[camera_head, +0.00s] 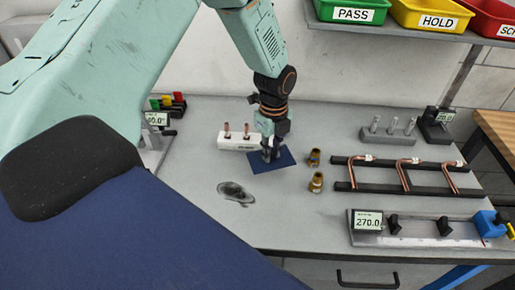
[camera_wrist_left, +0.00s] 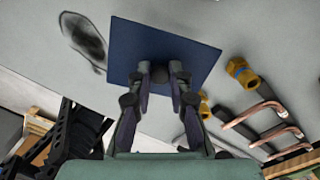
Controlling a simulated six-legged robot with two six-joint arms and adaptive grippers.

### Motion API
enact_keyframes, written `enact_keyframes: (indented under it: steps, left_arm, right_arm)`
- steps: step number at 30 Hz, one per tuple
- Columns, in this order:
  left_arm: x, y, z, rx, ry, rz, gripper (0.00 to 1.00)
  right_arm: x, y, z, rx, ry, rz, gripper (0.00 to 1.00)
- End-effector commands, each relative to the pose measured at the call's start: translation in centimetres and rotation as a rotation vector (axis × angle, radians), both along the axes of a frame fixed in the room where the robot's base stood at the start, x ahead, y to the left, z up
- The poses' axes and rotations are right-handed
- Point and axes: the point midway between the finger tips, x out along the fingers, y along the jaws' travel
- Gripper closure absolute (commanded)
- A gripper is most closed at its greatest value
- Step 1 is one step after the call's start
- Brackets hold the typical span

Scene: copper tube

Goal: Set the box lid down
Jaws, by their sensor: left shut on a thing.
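The box lid (camera_head: 287,158) is a flat dark blue plate near the middle of the grey bench. My left gripper (camera_head: 271,155) points down over it and is shut on it. In the left wrist view the lid (camera_wrist_left: 190,52) lies across the fingertips, and my left gripper (camera_wrist_left: 160,80) closes around a small dark knob at its middle. The lid looks flat and close to the bench top; I cannot tell whether it touches. My right gripper is not in view.
A white block (camera_head: 232,142) with copper pins stands just behind the lid. Brass fittings (camera_head: 316,182) are close on its right, then a black rack (camera_head: 385,188) of copper tubes. A dark oval patch (camera_head: 236,192) is at front left. A gauge fixture (camera_head: 415,228) stands front right.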

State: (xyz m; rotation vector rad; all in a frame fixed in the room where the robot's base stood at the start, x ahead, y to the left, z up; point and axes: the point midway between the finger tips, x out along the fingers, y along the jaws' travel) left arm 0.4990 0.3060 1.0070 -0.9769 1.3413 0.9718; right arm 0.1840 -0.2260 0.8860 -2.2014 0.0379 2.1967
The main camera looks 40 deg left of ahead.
Motion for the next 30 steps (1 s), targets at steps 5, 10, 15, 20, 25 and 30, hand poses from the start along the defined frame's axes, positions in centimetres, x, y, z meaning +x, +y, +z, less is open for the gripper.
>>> enact_keyframes:
  steps: [5, 10, 15, 20, 25, 30]
  left_arm:
    - [0.0, -0.1, -2.0, 0.001, 0.000, -0.001, 1.00]
    - [-0.1, 0.0, -4.1, 0.001, 0.002, 0.000, 1.00]
    - [0.1, 0.0, -6.1, 0.001, 0.000, -0.001, 1.00]
    - [0.3, 0.1, -6.4, 0.000, -0.002, 0.000, 1.00]
    - [0.3, 0.1, -6.5, 0.001, -0.001, 0.000, 1.00]
    - [0.3, 0.1, -6.8, 0.001, -0.001, 0.000, 0.79]
  right_arm:
    - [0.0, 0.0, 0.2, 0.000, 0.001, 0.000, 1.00]
    - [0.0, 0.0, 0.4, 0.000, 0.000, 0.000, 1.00]
    - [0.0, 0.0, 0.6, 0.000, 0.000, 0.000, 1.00]
    - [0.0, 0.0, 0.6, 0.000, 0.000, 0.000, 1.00]
    - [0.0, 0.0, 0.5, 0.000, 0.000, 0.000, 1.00]
    - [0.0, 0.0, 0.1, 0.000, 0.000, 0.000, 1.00]
